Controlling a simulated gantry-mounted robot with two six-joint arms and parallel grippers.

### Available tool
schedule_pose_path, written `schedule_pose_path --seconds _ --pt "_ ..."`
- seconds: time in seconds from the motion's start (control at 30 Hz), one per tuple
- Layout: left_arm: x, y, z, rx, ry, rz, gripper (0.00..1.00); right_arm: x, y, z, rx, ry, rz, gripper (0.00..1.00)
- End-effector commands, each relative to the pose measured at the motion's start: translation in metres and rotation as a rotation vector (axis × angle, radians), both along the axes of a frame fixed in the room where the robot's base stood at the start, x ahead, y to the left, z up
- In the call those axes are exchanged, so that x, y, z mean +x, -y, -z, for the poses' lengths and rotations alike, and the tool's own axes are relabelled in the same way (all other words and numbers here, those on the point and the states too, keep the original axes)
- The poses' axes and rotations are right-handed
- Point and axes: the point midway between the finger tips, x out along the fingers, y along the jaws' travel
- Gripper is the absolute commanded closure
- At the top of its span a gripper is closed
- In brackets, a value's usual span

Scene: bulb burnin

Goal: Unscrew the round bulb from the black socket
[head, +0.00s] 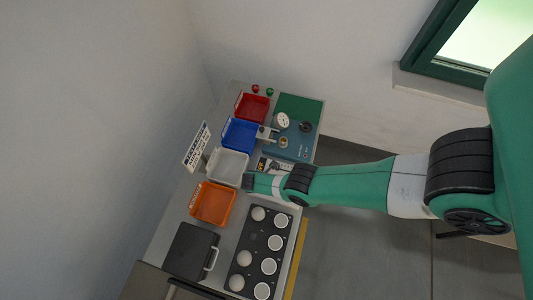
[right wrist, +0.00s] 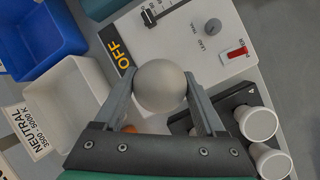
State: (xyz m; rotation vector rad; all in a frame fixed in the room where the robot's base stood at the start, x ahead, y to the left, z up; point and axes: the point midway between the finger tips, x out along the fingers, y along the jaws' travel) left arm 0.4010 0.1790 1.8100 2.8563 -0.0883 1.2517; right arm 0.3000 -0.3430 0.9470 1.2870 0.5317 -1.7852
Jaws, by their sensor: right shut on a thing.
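My right gripper (right wrist: 160,78) is shut on a pale round bulb (right wrist: 160,90), one finger on each side of it, in the right wrist view. In the head view this gripper (head: 248,181) is beside the clear-white bin (head: 226,167), and the bulb cannot be made out there. What lies directly beneath the bulb is hidden. A black rack (head: 247,262) at the bottom of the head view holds several white round bulbs or caps; its corner (right wrist: 240,97) shows in the right wrist view. I cannot tell which socket is the black one. My left gripper is not in view.
Red (head: 252,107), blue (head: 240,134) and orange (head: 213,203) bins line the table's left side. A panel marked OFF (right wrist: 185,45) lies beyond the bulb. A teal board (head: 285,148) with fixtures stands at the back. A dark case (head: 190,250) lies beside the rack.

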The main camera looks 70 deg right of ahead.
Motion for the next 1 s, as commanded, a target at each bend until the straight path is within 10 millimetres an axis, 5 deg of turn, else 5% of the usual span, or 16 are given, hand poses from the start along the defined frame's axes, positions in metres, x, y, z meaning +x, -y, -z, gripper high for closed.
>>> schedule_pose_path --seconds 0.17,0.4,0.63,1.0 --pt "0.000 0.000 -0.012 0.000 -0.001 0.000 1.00 -0.002 0.000 -0.005 0.000 -0.002 -0.101 0.83" --pt "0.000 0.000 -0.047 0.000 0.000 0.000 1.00 -0.003 0.001 -0.006 0.003 -0.002 -0.699 0.83" --pt "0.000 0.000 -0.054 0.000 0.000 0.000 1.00 -0.001 0.002 -0.002 0.004 -0.001 -1.156 0.83" --pt "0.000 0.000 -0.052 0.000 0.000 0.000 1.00 0.001 0.000 0.000 0.000 0.000 -1.303 0.83"
